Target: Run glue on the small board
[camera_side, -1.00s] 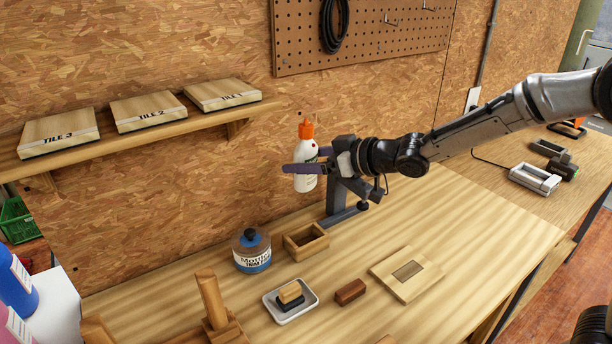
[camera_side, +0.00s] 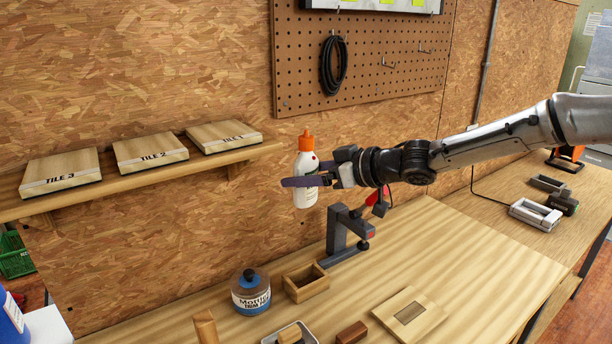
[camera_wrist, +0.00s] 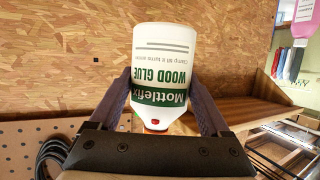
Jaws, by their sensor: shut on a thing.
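A white wood glue bottle (camera_side: 305,172) with an orange nozzle stands upright between the fingers of my gripper (camera_side: 307,181). My gripper is shut on it and holds it in the air, above the bench and in front of the chipboard wall. In the wrist view the glue bottle (camera_wrist: 163,75) shows its green label upside down between the two fingers. On the bench, a light board (camera_side: 411,313) with a darker rectangular patch lies flat at the front. A small brown block (camera_side: 351,334) lies left of it, cut by the lower picture edge. Which is the small board I cannot tell.
A grey clamp-like stand (camera_side: 345,232) rises from the bench below my gripper. A wall shelf (camera_side: 110,189) holds three tiles.

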